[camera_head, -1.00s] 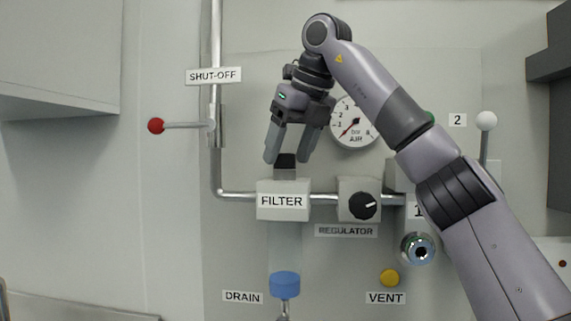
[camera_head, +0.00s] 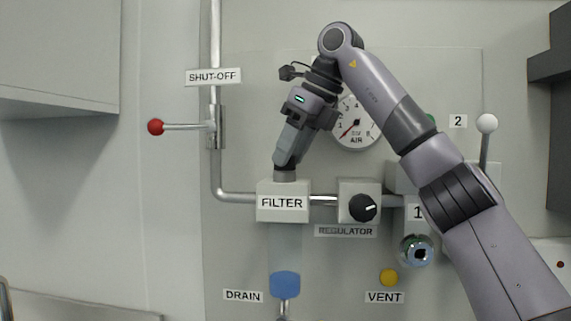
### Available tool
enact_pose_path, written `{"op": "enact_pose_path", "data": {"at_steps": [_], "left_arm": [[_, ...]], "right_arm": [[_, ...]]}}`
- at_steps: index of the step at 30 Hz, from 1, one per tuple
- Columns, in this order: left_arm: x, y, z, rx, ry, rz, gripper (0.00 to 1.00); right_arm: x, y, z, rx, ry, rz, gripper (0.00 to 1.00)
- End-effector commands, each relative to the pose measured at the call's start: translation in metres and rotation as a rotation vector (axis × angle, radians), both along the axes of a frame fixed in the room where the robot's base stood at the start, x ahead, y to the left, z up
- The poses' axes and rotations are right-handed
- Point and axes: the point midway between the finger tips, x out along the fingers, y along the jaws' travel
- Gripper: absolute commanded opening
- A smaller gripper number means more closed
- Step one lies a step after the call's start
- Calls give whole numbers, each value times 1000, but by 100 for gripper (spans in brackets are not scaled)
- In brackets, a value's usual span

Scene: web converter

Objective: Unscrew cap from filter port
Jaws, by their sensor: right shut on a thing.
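The filter block (camera_head: 283,188) is a pale box labelled FILTER, mounted on the panel's pipe. A short grey port (camera_head: 284,174) stands on its top. My right gripper (camera_head: 284,163) points down from above and is shut around the black cap at the top of this port. The fingers hide the cap, so I cannot tell how far it is turned. My left gripper is not in view.
A pressure gauge (camera_head: 355,123) is just right of my right gripper. A regulator with a black knob (camera_head: 363,208) is right of the filter. A shut-off lever with a red ball (camera_head: 156,127) is at left. A blue drain knob (camera_head: 285,285) is below.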

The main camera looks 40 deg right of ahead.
Motion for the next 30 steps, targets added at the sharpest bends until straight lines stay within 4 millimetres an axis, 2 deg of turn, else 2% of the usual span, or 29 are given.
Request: {"op": "enact_pose_path", "data": {"at_steps": [8, 18, 27, 28, 30], "left_arm": [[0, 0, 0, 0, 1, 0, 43], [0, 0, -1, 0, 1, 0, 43], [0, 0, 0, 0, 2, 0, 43], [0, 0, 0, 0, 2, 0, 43], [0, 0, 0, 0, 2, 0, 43]], "right_arm": [[0, -1, 0, 1, 2, 30, 0], [2, -5, 1, 3, 1, 315, 0], [1, -4, 3, 6, -6, 355, 0], [1, -4, 3, 6, -6, 355, 48], [1, -5, 3, 6, -6, 353, 66]]}}
